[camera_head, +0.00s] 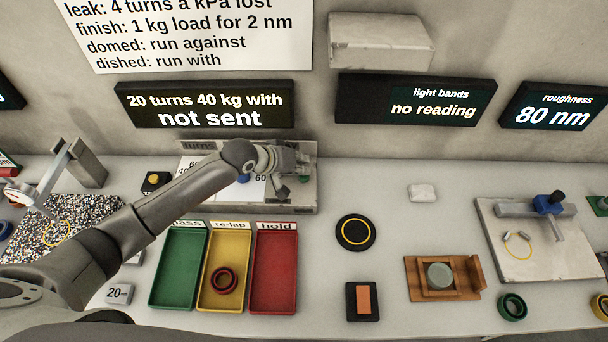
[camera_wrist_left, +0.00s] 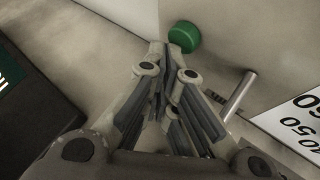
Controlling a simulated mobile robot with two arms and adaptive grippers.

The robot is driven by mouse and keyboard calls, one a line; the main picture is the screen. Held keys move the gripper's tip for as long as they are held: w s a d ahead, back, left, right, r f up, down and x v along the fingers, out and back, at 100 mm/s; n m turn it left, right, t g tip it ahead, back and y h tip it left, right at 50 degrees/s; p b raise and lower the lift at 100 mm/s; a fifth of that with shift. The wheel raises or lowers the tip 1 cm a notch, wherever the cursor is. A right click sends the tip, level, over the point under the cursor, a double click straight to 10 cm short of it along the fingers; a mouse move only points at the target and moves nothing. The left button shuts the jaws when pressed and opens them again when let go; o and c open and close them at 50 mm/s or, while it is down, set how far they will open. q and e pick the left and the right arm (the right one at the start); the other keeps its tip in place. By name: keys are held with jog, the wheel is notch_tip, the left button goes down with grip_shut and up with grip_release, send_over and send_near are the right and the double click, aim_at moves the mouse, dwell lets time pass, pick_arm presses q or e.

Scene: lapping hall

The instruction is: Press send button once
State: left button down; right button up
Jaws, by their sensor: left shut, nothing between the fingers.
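A green round button (camera_wrist_left: 184,36) stands on a pale surface in the wrist view, just past my left fingertips; no label on it is visible. In the head view it is hidden, and my left gripper (camera_head: 290,178) is over the right end of the grey panel (camera_head: 306,203) with the dial. The left gripper (camera_wrist_left: 166,75) is shut and empty. Whether its tips touch the button cannot be told. The dark display (camera_head: 205,104) above the panel reads "20 turns 40 kg with not sent". My right gripper is not in view.
A yellow button on a black box (camera_head: 156,182) sits left of the panel. Green (camera_head: 157,297), yellow (camera_head: 209,299) and red (camera_head: 274,304) trays stand in front. A metal rod (camera_wrist_left: 238,95) rises near the fingers.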

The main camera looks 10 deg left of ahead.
pick_arm(q)
jog(key=shift+f, duration=0.55)
dwell(0.5)
jog(key=shift+r+p, duration=0.95)
jog(key=shift+p, duration=0.1)
jog(key=shift+r, duration=0.1)
notch_tip(320, 180, up, 5)
jog(key=p, duration=0.5)
dwell(0.5)
